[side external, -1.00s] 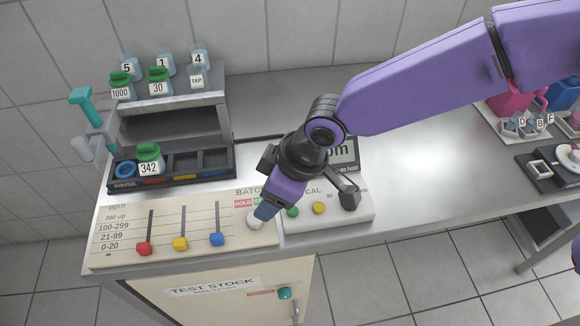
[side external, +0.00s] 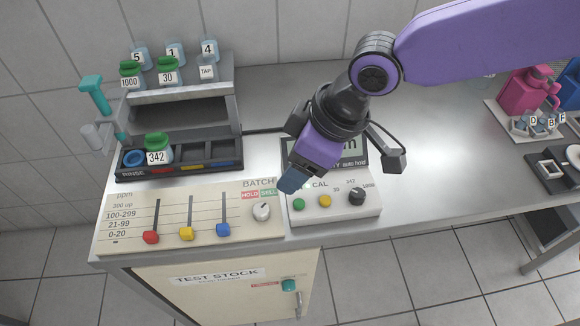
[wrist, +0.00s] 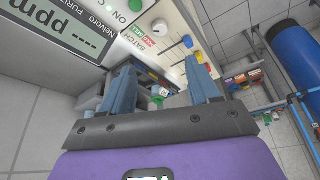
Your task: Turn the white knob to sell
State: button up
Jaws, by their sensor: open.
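The white knob (side external: 262,211) sits on the cream panel under the BATCH label, just below the red HOLD label (side external: 250,196) and the green SELL label (side external: 268,193). A dark mark on the knob seems to point up and right, toward the SELL side. The knob also shows in the wrist view (wrist: 160,27), beyond the fingers. My gripper (side external: 291,181) is above and to the right of the knob, apart from it. In the wrist view my gripper (wrist: 161,82) has its two blue fingers spread, with nothing held between them.
Red (side external: 151,237), yellow (side external: 186,233) and blue (side external: 223,229) sliders stand left of the knob. A meter box with a green button (side external: 299,204), yellow button (side external: 325,201) and black dial (side external: 356,196) is at the right. A bottle rack (side external: 180,175) stands behind.

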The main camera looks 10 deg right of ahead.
jog(key=w+n+g, duration=0.1)
jog(key=w+n, duration=0.2)
jog(key=n, duration=0.1)
jog(key=n+g, duration=0.2)
jog(key=n, duration=0.2)
send_near(259, 209)
jog(key=shift+y, duration=0.3)
jog(key=x, duration=0.8)
jog(key=shift+d+f, duration=0.15)
jog(key=shift+f, duration=0.15)
